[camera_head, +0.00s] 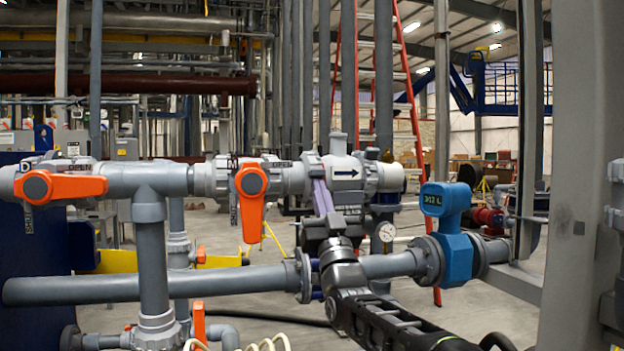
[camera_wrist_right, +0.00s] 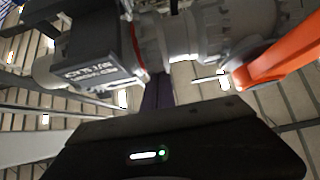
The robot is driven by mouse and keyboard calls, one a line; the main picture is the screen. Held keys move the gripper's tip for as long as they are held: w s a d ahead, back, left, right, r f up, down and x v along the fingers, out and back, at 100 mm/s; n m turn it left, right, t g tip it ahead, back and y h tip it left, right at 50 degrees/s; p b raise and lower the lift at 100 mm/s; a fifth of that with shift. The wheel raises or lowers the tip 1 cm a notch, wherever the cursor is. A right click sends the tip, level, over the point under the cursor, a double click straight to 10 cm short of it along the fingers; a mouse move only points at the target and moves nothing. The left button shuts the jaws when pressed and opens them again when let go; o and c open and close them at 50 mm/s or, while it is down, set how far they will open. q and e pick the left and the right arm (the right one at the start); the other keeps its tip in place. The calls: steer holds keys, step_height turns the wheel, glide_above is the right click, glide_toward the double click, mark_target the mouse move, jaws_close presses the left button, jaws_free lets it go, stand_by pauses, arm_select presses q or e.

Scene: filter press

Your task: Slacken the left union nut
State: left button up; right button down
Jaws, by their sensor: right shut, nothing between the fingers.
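The grey valve body with an arrow label (camera_head: 347,173) sits in the upper grey pipe run. The left union nut (camera_head: 311,170) is the ribbed grey ring at its left end, partly hidden by my right gripper. A second ribbed nut (camera_head: 374,176) is at its right end. My right gripper (camera_head: 321,192) has purple fingers and comes up from below, in front of the left end of the body. Its fingers are shut with nothing between them. Whether they touch the nut is unclear. In the wrist view, ribbed grey fittings (camera_wrist_right: 215,32) lie beyond the fingers. My left gripper is not in view.
Two valves with orange handles, one sideways (camera_head: 75,186) and one hanging down (camera_head: 251,200), are left of the gripper. A lower grey pipe (camera_head: 190,283), a blue flow meter (camera_head: 457,245) and a gauge (camera_head: 386,232) are near my arm. A grey column (camera_head: 580,170) stands right.

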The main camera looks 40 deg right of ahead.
mark_target(316, 170)
steer(key=shift+s+a+r+p, duration=0.15)
steer(key=shift+r+p, duration=0.1)
steer(key=shift+r, duration=0.4)
steer(key=shift+w+a+r+p, duration=0.1)
steer(key=shift+r+p, duration=0.1)
steer(key=shift+r, duration=0.45)
steer(key=shift+w+r+p, duration=0.2)
steer(key=shift+r+p, duration=0.25)
steer(key=shift+r, duration=0.1)
steer(key=shift+w+r+p, duration=0.15)
steer(key=shift+r+p, duration=0.25)
steer(key=shift+r, duration=0.15)
